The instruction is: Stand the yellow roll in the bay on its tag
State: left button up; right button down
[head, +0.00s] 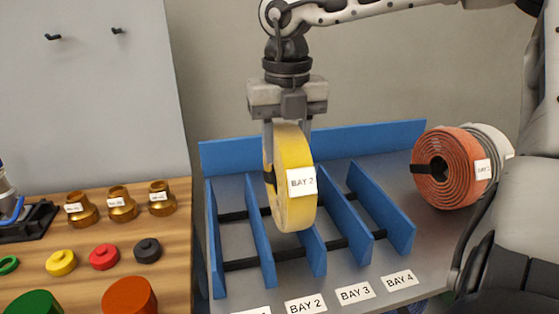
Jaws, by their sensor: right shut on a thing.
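The yellow roll (294,211) hangs upright in my right gripper (287,124), which is shut on its top edge. A white tag on the roll reads BAY 2, and a dark strap shows at its side. The roll is at the blue rack (310,140), in line with the bay between the second and third dividers from the left. It hides part of the third divider (313,250). I cannot tell how far its bottom is from the rack floor. The BAY 2 label (305,304) lies at the front edge. My left gripper is not in view.
An orange roll (445,170) and a whitish roll (494,142) are at the right of the grey table. The other bays look empty, with dark bars crossing them. A wooden bench (175,245) at left holds brass fittings (122,204) and coloured caps (104,257).

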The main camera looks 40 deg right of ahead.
jog(key=shift+w+f, duration=0.25)
jog(key=shift+f, duration=0.5)
jog(key=shift+w+f, duration=0.3)
jog(key=shift+f, duration=0.45)
jog(key=shift+w+f, duration=0.25)
jog(key=shift+f, duration=0.5)
jog(key=shift+f, duration=0.15)
jog(key=c, duration=0.8)
grip_release()
jog(key=shift+s, duration=0.1)
jog(key=shift+c, duration=0.2)
notch_tip(320, 180, up, 12)
jog(key=shift+r, duration=0.1)
